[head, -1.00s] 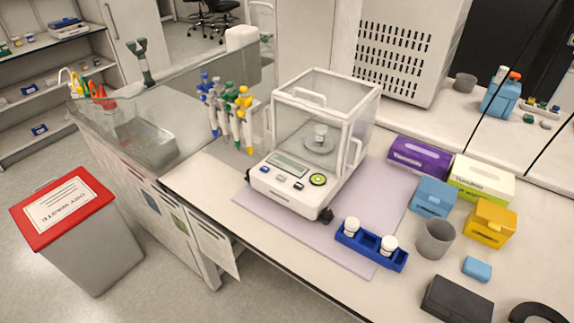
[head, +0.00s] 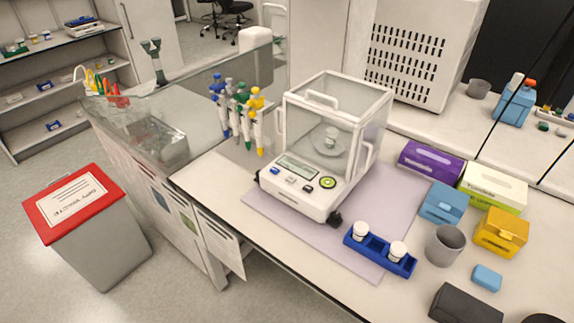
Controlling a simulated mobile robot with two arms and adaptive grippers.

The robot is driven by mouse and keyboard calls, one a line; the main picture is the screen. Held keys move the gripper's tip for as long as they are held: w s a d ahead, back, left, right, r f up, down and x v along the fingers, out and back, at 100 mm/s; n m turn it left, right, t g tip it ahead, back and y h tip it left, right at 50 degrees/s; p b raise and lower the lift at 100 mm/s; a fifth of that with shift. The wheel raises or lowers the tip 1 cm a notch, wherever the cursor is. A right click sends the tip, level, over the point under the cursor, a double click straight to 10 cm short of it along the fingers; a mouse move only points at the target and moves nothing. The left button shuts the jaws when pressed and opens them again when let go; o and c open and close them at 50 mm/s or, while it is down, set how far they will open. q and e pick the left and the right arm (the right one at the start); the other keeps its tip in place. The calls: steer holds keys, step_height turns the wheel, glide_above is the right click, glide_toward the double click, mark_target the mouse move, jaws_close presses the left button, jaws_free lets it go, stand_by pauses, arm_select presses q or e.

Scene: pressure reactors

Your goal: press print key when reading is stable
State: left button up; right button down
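An analytical balance (head: 318,150) with a clear draft shield stands on a lilac mat (head: 270,211) on the bench. A small white-capped vial (head: 331,136) sits on the round pan (head: 328,147) inside the shield. The front panel has a greenish display (head: 298,166), a blue key (head: 275,171), a light key (head: 291,180), a dark key (head: 308,188) and a round green key (head: 327,183). The key labels and the display reading are too small to read. Neither of my grippers is in view.
A blue rack (head: 378,252) with two white-capped vials stands right of the balance's front. Pipettes (head: 240,118) hang on a stand to the left. Tissue boxes, blue and yellow boxes and a grey cup (head: 444,245) fill the right side. A red-lidded bin (head: 75,203) stands on the floor at left.

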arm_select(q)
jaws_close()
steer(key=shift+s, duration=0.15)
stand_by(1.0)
